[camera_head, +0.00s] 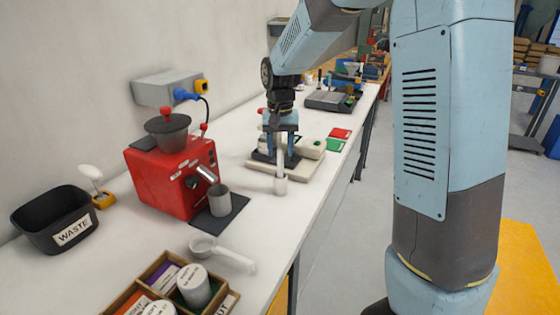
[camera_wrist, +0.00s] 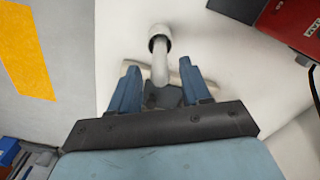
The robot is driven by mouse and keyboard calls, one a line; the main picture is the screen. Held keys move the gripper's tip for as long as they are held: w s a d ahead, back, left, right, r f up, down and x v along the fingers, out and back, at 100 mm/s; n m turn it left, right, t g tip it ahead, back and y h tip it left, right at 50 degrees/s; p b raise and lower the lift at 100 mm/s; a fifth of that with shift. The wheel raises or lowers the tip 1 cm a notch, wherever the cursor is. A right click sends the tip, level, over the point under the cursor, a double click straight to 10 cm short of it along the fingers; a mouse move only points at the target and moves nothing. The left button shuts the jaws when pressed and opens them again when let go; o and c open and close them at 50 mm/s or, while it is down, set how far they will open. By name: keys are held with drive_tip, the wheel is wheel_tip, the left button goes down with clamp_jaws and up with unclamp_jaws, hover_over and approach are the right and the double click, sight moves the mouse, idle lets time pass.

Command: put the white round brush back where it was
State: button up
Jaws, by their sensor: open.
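A pale upright piece with a thin handle and a wider round lower end (camera_head: 280,186), which looks like the white round brush, is at the front edge of a cream flat base (camera_head: 310,168). In the wrist view the brush (camera_wrist: 160,62) runs from between my fingers out to its round end. My gripper (camera_head: 279,148) is pointing down over the base. Its blue fingers (camera_wrist: 160,88) are open, one on each side of the handle. I cannot tell whether they touch it, or whether the round end rests on the counter.
A red grinder (camera_head: 178,175) and a metal cup (camera_head: 219,200) stand to the left. A black waste bin (camera_head: 58,215), a white-headed tool in a yellow holder (camera_head: 96,185), a white scoop (camera_head: 222,252) and a wooden divided box (camera_head: 180,285) are nearer. Red and green cards (camera_head: 338,138) lie beyond.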

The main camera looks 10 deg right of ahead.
wheel_tip(320, 180, up, 6)
drive_tip(key=shift+f, duration=0.1)
drive_tip(key=shift+s+d+r, duration=0.2)
drive_tip(key=shift+r, duration=0.05)
drive_tip(key=s+d+r+t, duration=0.1)
drive_tip(key=s+d+r, duration=0.3)
drive_tip(key=s, duration=0.3)
drive_tip(key=s+d+r+t, duration=0.2)
drive_tip(key=s+d+r, duration=0.15)
drive_tip(key=s, duration=0.25)
drive_tip(key=s+d+f+n+t, duration=0.1)
drive_tip(key=s+d, duration=0.4)
drive_tip(key=s, duration=0.9)
drive_tip(key=shift+d+t, duration=0.3)
drive_tip(key=shift+t, duration=0.5)
drive_tip(key=shift+c, duration=0.4)
